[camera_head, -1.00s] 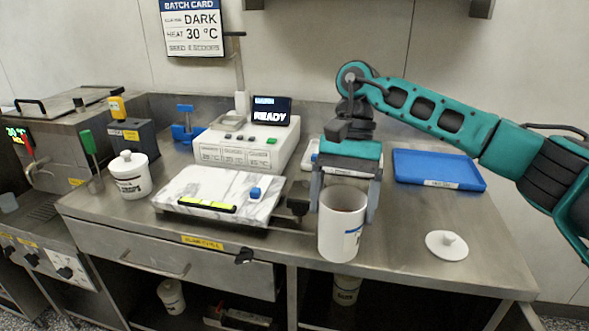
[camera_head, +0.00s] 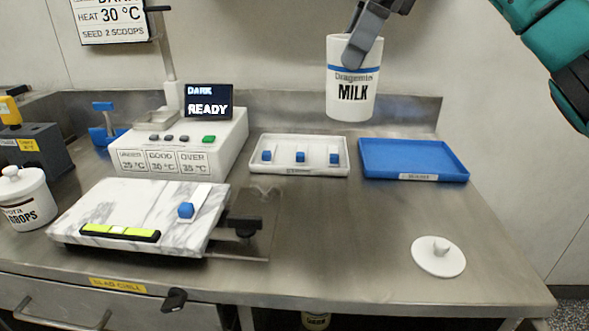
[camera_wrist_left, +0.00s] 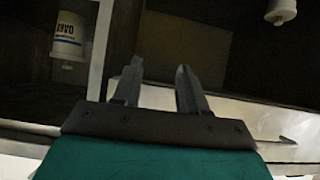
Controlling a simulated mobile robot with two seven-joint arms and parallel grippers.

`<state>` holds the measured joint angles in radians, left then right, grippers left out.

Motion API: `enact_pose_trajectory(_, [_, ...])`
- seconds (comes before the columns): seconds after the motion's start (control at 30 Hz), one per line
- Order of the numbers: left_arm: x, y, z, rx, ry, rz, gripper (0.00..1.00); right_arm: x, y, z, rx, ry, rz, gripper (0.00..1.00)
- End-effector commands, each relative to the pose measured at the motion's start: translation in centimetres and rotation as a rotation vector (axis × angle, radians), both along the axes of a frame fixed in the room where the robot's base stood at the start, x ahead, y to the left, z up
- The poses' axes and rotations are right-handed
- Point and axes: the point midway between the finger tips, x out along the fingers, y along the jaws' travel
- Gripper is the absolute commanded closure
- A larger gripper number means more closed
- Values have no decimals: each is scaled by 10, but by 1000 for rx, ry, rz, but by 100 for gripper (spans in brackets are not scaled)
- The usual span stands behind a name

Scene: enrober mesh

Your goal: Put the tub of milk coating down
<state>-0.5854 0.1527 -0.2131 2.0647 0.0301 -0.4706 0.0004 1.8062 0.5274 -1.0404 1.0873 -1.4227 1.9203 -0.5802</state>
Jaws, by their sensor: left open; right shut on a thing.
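The tub of milk coating (camera_head: 352,92) is white with a blue band and the word MILK. It is upright and in the air, in front of the back wall above the far edge of the bench. My right gripper (camera_head: 362,45) is shut on the tub's upper wall; only part of the gripper shows at the top of the head view. A white round lid with a knob (camera_head: 438,257) lies on the bench (camera_head: 340,230) at the right. My left gripper (camera_wrist_left: 158,85) shows in the left wrist view, open and empty, near shelves under the bench.
A blue tray (camera_head: 413,160) and a white tray (camera_head: 298,155) with blue-ended pieces stand at the back. A marble slab (camera_head: 140,213) and a READY machine (camera_head: 190,145) are at left. The bench centre right is clear. A white tub (camera_wrist_left: 70,36) shows in the left wrist view.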

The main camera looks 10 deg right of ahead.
Motion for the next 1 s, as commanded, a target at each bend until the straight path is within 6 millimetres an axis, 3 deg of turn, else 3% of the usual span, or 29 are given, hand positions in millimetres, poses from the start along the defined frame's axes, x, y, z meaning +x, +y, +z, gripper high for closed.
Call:
enact_pose_trajectory(0.5, [-4, -1, -38, -2, 12, -2, 57, 0, -1, -125, -2, 2, 3, 84])
enact_pose_trajectory(0.6, [-4, -1, -42, -2, 13, -3, 57, 0, -1, -142, 0, 0, 2, 84])
enact_pose_trajectory(0.87, [-4, -1, -45, -3, 13, -2, 57, 0, 0, -160, 1, -1, 3, 84])
enact_pose_trajectory(1.0, [-4, -2, -50, -6, 13, -1, 57, 0, -1, -180, 0, 1, 2, 84])
